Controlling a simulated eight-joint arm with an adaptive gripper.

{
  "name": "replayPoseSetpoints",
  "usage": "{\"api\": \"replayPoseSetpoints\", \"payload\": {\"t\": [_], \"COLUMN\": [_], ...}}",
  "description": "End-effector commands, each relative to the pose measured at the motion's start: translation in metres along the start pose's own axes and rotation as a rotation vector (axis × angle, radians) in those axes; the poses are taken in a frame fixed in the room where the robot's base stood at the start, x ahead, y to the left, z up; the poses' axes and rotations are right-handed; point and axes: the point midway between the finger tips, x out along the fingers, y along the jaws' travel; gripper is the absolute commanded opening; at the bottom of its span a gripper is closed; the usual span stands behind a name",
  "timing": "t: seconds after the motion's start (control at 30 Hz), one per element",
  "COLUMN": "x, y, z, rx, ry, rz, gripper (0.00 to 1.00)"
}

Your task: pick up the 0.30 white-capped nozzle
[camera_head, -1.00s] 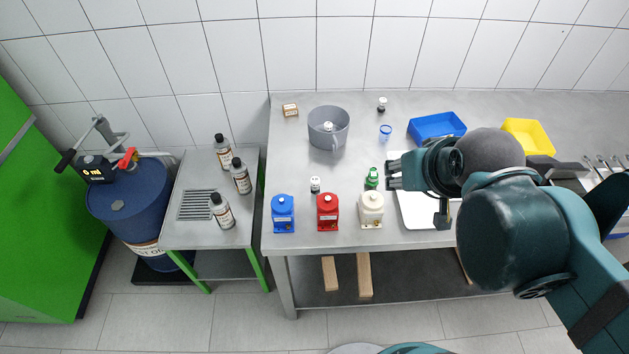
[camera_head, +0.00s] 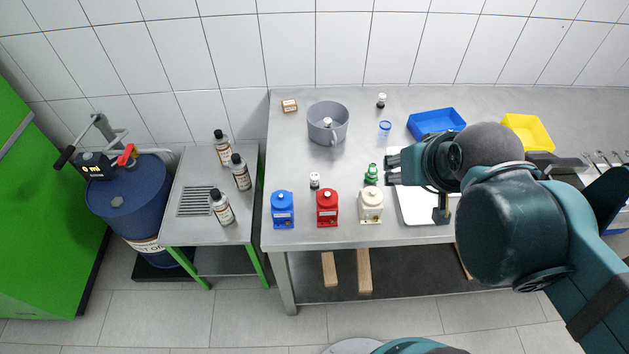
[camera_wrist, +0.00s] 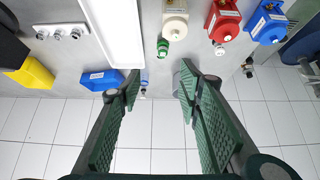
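Several small white-capped pieces are in the head view. One (camera_head: 314,180) stands on the bench behind the red bottle, and one with a dark body (camera_head: 382,100) stands near the back edge. A white-topped piece (camera_head: 327,123) shows inside the grey bowl. I cannot read a 0.30 mark on any. My gripper (camera_head: 391,167) is above the bench, right of the green-capped piece (camera_head: 371,173). Its fingers (camera_wrist: 158,84) are apart with nothing between them.
Blue (camera_head: 283,210), red (camera_head: 327,208) and cream (camera_head: 371,206) bottles line the bench front. The grey bowl (camera_head: 338,136), blue cup (camera_head: 385,128), blue tray (camera_head: 424,131) and yellow tray (camera_head: 541,136) stand behind. A white tray (camera_head: 416,213) lies below my arm. The bench's middle is partly clear.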

Motion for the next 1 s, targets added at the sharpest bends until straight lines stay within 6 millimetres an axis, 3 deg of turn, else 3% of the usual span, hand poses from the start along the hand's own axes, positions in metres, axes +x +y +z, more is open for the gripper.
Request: {"api": "replayPoseSetpoints", "payload": {"t": [0.37, 1.0], "x": [0.009, 0.053], "y": [-0.012, -0.056], "z": [-0.015, -0.047], "rx": [0.131, 0.562], "ry": [-0.052, -0.228], "rz": [-0.011, 0.019], "gripper": [0.35, 0.35]}}
